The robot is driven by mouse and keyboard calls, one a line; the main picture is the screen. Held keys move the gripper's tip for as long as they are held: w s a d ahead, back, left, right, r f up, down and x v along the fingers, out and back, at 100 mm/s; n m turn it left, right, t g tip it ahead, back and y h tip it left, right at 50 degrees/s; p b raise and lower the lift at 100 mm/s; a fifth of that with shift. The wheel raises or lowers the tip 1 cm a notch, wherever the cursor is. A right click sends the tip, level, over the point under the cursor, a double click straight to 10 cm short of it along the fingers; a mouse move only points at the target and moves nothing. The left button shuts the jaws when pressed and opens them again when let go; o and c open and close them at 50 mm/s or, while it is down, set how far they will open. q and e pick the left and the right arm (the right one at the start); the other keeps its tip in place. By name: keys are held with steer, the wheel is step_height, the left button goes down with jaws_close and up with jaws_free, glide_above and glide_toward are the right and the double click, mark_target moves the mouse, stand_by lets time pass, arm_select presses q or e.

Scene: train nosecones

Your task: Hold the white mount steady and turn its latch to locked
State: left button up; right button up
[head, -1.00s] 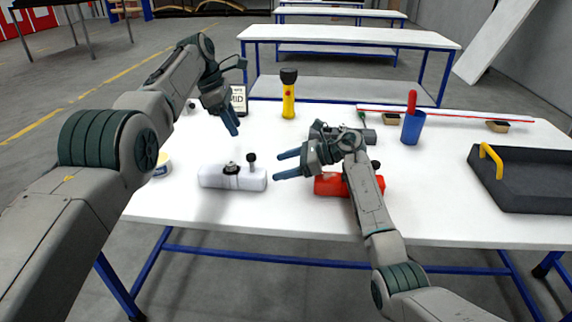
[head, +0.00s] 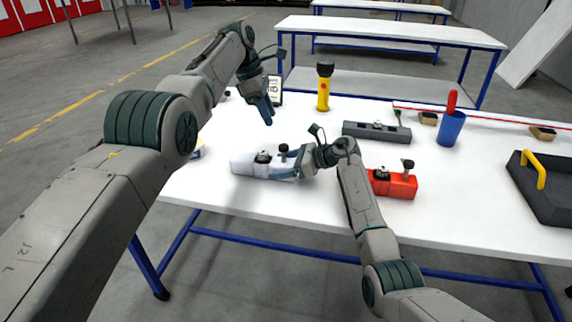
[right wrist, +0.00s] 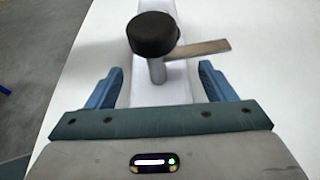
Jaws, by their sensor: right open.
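The white mount (head: 243,164) lies on the white table, with a dark fitting (head: 263,157) and a black knob (head: 283,148) on top. In the right wrist view the knob (right wrist: 152,34) caps a metal post, and a flat metal bar (right wrist: 203,48) points right from it. My right gripper (head: 284,167) is open at the mount's right end; in the right wrist view its fingers (right wrist: 159,75) stand on either side of the white body, with gaps showing. My left gripper (head: 265,108) hangs above the table behind the mount, apart from it; its finger gap is unclear.
A red mount (head: 402,186) lies right of my right forearm, and a grey mount (head: 360,131) behind. A yellow torch (head: 323,90), a sign (head: 275,88), a blue cup (head: 451,129) and a dark tray (head: 545,200) stand around. The table front left is clear.

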steer(key=shift+c, duration=0.5)
steer(key=c, duration=1.1)
arm_select(q)
steer(key=shift+o, duration=1.2)
arm_select(e)
steer(key=shift+o, duration=0.2)
arm_select(q)
steer(key=m+t+h, duration=0.7)
steer(key=m+h, duration=0.2)
steer(key=m, duration=1.1)
glide_toward(280, 148)
steer(key=w+d, duration=0.1)
steer(key=w, duration=0.1)
steer(key=w+d+f, duration=0.1)
steer(key=w+d, duration=0.1)
steer(key=w+d+f, duration=0.1)
steer(key=w+d, duration=0.1)
steer(key=shift+f, duration=0.1)
steer(key=s+a+m+t+h, duration=0.2)
steer(key=s+a+m+t, duration=0.25)
steer(key=s+m, duration=0.3)
steer(key=shift+g, duration=0.25)
steer(key=x, duration=0.7)
steer(key=f+x, duration=0.1)
steer(key=x, duration=0.3)
steer(key=shift+w+f, duration=0.1)
steer(key=shift+w, duration=0.1)
